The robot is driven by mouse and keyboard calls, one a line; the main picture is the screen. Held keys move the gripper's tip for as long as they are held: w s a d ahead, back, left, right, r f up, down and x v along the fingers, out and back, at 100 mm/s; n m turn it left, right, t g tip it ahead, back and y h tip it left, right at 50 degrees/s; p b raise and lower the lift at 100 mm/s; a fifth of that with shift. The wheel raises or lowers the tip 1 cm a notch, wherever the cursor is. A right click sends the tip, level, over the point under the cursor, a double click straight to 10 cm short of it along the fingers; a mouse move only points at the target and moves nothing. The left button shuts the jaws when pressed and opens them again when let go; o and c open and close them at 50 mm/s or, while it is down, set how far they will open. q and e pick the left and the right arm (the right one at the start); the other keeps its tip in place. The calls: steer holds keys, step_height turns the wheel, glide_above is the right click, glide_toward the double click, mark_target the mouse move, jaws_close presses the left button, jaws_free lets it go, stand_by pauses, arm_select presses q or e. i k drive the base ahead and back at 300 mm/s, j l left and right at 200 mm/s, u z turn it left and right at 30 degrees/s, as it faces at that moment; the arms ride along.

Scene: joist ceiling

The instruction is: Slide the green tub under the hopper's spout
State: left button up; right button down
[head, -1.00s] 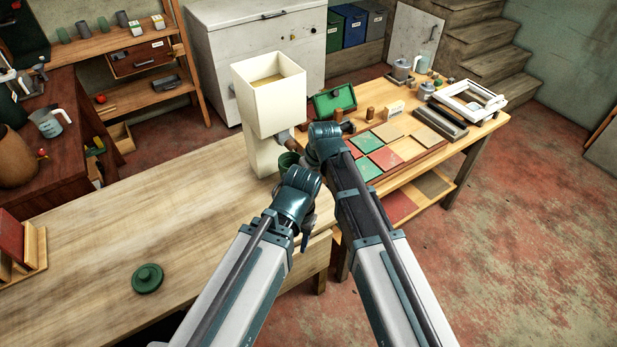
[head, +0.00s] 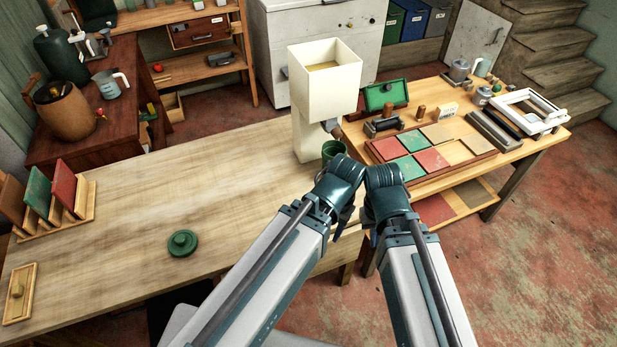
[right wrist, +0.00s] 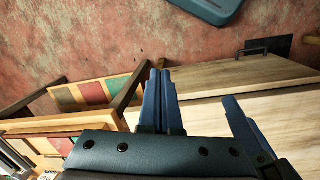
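The cream hopper (head: 325,85) stands at the far right end of the long wooden bench (head: 215,195). Its dark spout (head: 337,132) sticks out low on its right side. The green tub (head: 334,150) is beside the hopper's base, close below the spout; my left wrist partly covers it, so I cannot tell whether it is directly under. My left gripper (head: 345,218) is near the bench's right end, mostly hidden behind its own wrist. My right gripper (head: 373,237) points down beyond the bench's end; the right wrist view shows its fingers (right wrist: 203,110) apart and empty.
A round green lid (head: 183,243) lies on the bench, with a rack of coloured boards (head: 55,205) at left. A lower table (head: 530,140) with tiles (head: 432,160) and a white frame (head: 530,110) stands at right. The bench middle is clear.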

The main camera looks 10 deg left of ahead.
mark_target(330, 148)
steer(key=u, duration=1.65)
steer(key=k+l, duration=0.35)
steer(key=k, duration=0.15)
